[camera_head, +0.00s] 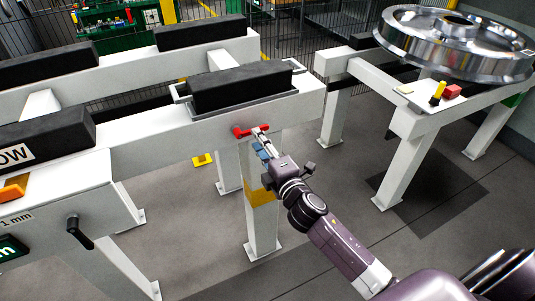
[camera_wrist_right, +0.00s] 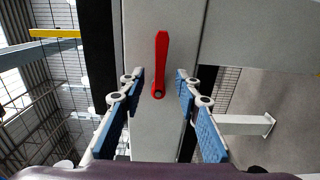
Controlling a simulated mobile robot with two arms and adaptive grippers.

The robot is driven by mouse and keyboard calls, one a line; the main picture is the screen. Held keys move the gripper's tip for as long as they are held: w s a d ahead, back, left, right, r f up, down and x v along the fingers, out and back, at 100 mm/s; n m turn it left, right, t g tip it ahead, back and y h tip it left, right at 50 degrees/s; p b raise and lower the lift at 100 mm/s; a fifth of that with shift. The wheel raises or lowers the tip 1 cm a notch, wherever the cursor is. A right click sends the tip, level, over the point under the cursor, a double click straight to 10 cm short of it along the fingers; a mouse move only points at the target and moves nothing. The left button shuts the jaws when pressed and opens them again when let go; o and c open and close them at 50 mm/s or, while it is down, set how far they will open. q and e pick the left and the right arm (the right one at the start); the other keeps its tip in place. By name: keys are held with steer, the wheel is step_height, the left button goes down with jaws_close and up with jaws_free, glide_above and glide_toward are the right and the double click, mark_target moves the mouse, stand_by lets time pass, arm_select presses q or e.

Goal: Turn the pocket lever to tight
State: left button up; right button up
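The red pocket lever (camera_head: 243,131) is on the side face of the white beam, below the black block (camera_head: 243,86) in its grey-edged pocket. In the wrist view the lever (camera_wrist_right: 161,62) runs lengthwise up the picture from a dark round pivot at its lower end. My right gripper (camera_head: 261,134) is close in front of the beam at the lever. In the wrist view it is open (camera_wrist_right: 160,76), with one blue-padded finger on each side of the lever's pivot end. Neither finger visibly touches the lever. My left gripper is not in view.
A shiny rail wheel (camera_head: 455,40) rests on a white stand at the right. A yellow and a red part (camera_head: 452,91) lie on that stand. A black crank handle (camera_head: 76,229) projects at the left.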

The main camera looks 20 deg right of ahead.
steer(key=s, duration=0.6)
steer(key=shift+s, duration=0.35)
steer(key=shift+d, duration=0.1)
steer(key=s+d+f+m+g, duration=0.1)
steer(key=s+f+m+g, duration=0.2)
steer(key=f, duration=0.9)
steer(key=s+f+m+g+h, duration=0.15)
steer(key=s+f, duration=0.25)
steer(key=f, duration=0.8)
steer(key=s+d+f+m+g+y, duration=0.1)
steer(key=s+f+m+g, duration=0.25)
steer(key=f, duration=0.85)
steer(key=s+f+m+g, duration=0.4)
steer(key=s+f+g, duration=0.1)
steer(key=s+f, duration=1.35)
steer(key=s+a+f+m+g, duration=0.1)
steer(key=s+f+m+g, duration=0.1)
steer(key=s, duration=0.8)
steer(key=s+a+f+m+g, duration=0.1)
steer(key=s+f+m+g, duration=0.1)
steer(key=s, duration=0.7)
steer(key=shift+s+a+f, duration=0.3)
steer(key=shift+s+f, duration=0.05)
steer(key=shift+f, duration=0.05)
